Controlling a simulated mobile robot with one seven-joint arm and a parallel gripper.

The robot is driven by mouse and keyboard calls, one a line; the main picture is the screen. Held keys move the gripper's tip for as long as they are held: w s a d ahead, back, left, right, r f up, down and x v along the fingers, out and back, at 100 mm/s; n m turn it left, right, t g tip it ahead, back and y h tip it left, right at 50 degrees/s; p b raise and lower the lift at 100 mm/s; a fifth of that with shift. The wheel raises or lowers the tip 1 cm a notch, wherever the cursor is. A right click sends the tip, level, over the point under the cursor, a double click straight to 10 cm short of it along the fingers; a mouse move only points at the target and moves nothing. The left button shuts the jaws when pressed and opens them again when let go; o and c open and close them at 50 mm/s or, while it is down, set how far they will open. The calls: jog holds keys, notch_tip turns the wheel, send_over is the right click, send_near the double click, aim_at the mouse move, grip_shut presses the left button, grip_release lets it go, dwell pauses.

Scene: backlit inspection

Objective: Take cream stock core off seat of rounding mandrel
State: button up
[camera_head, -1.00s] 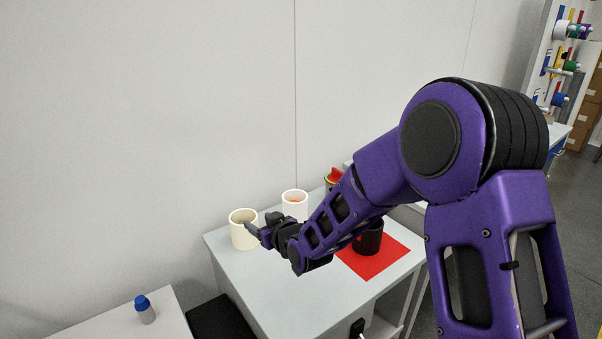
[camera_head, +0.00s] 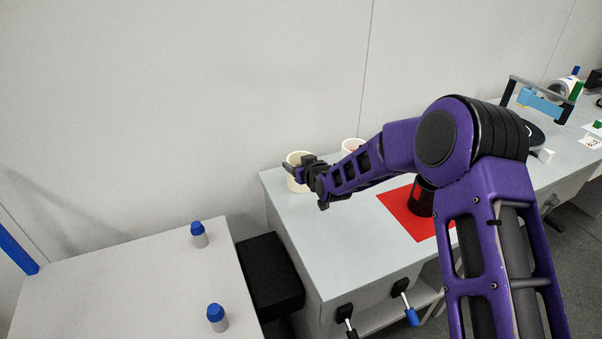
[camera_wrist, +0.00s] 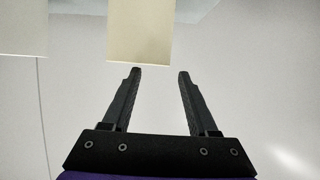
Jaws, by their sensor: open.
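A cream hollow cylinder, the stock core (camera_head: 297,184), stands upright at the far left corner of the grey table. In the wrist view the cream core (camera_wrist: 141,32) lies just beyond the fingertips, a little left of the middle between them. My gripper (camera_head: 306,184) is beside the core at its right and partly covers it in the head view. In the wrist view my gripper (camera_wrist: 160,71) is open, with nothing between its fingers. I cannot make out the mandrel or its seat; whatever is under or inside the core is hidden.
A white cylinder (camera_head: 352,146) stands right of the core; it fills the wrist view's upper left corner (camera_wrist: 22,28). A black cup (camera_head: 421,198) stands on a red mat (camera_head: 400,214). Blue-capped bottles stand on the left table (camera_head: 120,290). A wall rises behind.

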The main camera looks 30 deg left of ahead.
aim_at(293, 159)
jog(key=x, duration=0.5)
jog(key=shift+s+a+f, duration=0.1)
jog(key=shift+s+f, duration=0.1)
jog(key=shift+f, duration=0.1)
grip_shut()
